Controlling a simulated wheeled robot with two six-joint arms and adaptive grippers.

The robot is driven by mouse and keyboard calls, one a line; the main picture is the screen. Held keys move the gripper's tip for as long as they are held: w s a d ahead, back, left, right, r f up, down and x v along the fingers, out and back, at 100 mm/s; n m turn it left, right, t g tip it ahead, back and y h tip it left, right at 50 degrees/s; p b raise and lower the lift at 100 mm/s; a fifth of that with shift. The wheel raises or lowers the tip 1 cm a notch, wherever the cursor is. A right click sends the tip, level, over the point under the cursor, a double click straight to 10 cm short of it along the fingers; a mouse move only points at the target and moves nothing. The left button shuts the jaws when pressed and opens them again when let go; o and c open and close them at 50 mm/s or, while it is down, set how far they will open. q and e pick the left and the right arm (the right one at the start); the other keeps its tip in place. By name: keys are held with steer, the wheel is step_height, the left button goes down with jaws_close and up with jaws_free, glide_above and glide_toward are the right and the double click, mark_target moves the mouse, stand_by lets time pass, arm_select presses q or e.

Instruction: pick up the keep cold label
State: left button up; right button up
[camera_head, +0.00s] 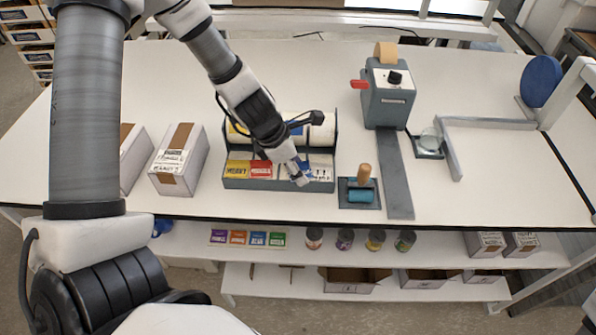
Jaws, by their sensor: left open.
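A grey label rack (240,184) stands near the front of the white table, with a row of labels in its front. A yellow label (238,167) and a red label (262,170) sit on the left, and a white label (321,168) is at the right end. My left gripper (300,180) is open over the right half of this row, pointing down. Bits of blue show around its fingers; I cannot tell whether they are the keep cold label or gripper parts. The gripper hides that slot. My right gripper is not in view.
Rolls (322,130) lie behind the labels. A roller with a wooden handle (362,182) stands right of the rack, beside a grey dispenser (388,95) with a long strip. Two white boxes (180,160) stand left.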

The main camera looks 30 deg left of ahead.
arm_select(q)
steer(key=shift+w+f, duration=0.1)
steer(key=c, duration=0.3)
steer(key=shift+w+f, duration=0.2)
steer(key=shift+w, duration=0.2)
steer(key=c, duration=0.3)
steer(key=shift+s+r, duration=0.1)
steer(key=shift+s, duration=0.1)
steer(key=shift+c, duration=1.1)
jaws_close()
steer(key=shift+w, duration=0.1)
